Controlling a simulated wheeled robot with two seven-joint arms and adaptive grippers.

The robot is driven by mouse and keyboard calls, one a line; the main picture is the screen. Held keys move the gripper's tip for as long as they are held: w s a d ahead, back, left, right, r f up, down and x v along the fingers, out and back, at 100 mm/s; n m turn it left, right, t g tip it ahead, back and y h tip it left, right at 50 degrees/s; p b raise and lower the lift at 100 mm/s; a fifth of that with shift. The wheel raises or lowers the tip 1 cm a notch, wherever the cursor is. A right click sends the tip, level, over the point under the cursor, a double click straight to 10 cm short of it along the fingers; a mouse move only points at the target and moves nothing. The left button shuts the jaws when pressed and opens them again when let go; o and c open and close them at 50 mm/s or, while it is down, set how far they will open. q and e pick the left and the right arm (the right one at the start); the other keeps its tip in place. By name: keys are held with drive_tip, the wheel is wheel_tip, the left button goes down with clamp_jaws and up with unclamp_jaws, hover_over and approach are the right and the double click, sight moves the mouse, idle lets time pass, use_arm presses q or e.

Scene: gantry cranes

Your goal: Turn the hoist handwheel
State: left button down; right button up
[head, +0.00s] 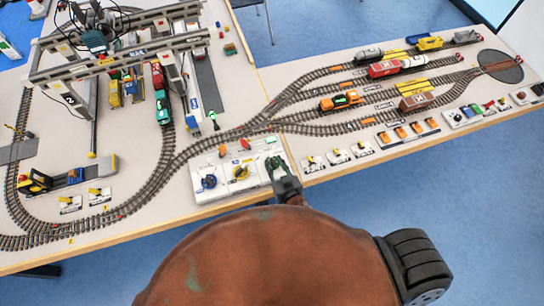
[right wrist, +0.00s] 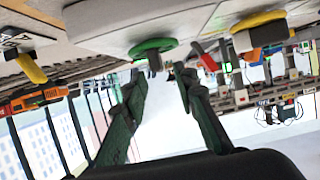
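A white control box (head: 222,188) at the table's front edge carries a blue handwheel (head: 208,182), a yellow handwheel (head: 240,172) and a green handwheel (right wrist: 150,46). I cannot read which one is marked as the hoist. My right gripper (head: 276,169) is over the right end of the box and hides much of the green handwheel in the head view. In the right wrist view, my right gripper (right wrist: 158,76) has its fingers apart, with the green handwheel's small grey knob between or just beyond the tips. Contact is unclear. My left gripper is not in view.
The gantry crane (head: 130,60) stands at the back left over wagons on track. Red and orange levers (head: 245,144) rise at the box's back edge. Small yellow-lever switches (head: 337,155) lie to the right. The yellow handwheel is close beside the green one.

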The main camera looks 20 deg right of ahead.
sight(272, 158)
drive_tip(key=shift+x, duration=2.25)
drive_tip(key=shift+c, duration=0.2)
clamp_jaws()
